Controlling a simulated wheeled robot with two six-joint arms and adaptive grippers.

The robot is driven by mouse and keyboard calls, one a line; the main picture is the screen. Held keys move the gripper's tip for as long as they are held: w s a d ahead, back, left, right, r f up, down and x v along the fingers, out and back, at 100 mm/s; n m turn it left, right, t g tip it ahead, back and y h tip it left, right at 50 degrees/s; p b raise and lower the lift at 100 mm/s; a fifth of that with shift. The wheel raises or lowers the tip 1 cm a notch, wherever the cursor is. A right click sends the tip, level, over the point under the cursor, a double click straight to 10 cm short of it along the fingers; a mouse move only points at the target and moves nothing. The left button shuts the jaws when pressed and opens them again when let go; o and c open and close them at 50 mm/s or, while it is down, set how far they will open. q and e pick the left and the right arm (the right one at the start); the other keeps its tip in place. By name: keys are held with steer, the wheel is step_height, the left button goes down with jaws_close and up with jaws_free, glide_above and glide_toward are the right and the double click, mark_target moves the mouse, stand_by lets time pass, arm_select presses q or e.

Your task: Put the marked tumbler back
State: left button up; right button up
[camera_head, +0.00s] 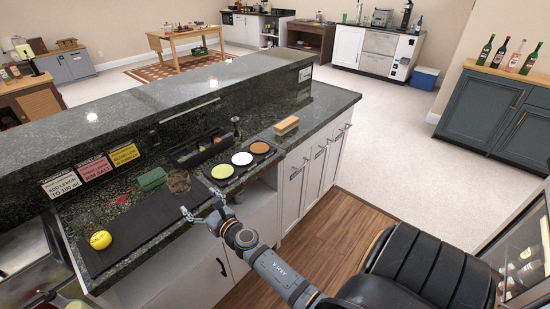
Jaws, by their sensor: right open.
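I cannot make out a marked tumbler anywhere in the head view. My right gripper (203,209) is open over the front edge of the lower bar counter (130,187). It is beside the right end of a long black mat (140,228), close to a brown crumpled item (178,181). No held object can be made out between its fingers. Three cards, one white (61,183), one red (94,167) and one yellow (124,154), stand against the bar's back wall. My left gripper is not recognisable in view.
A yellow ball (100,239) sits on the mat's left end. A green box (152,179), a black caddy (200,147), a three-dish tray (223,184) and a wooden block (286,125) stand on the counter. The raised bar ledge (120,104) runs behind. A black padded seat (425,270) is at lower right.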

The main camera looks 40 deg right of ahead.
steer(key=s+d+f+m+g+h, duration=0.1)
steer(key=s+f+m+g, duration=0.3)
steer(key=f+m, duration=0.55)
steer(key=s+d+f+m+g, duration=0.1)
steer(key=s+d+f+m, duration=0.1)
steer(key=s+f+m, duration=0.65)
steer(key=s+d+f+m+g+h, duration=0.1)
steer(key=s+f+m+g, duration=0.25)
steer(key=f+m, duration=0.7)
arm_select(q)
steer(key=shift+s+a, duration=0.25)
steer(key=shift+s, duration=0.5)
arm_select(e)
steer(key=s+f+m+g, duration=0.2)
steer(key=s+f, duration=0.4)
steer(key=s, duration=0.5)
steer(key=s+d+f+m+g, duration=0.1)
steer(key=s+f+m+g, duration=0.2)
steer(key=s+f, duration=0.4)
steer(key=s+f+m+g, duration=0.3)
steer(key=s+f, duration=0.4)
steer(key=s, duration=0.9)
steer(key=shift+s+d+f, duration=0.15)
steer(key=shift+d+f, duration=0.05)
steer(key=shift+f, duration=0.05)
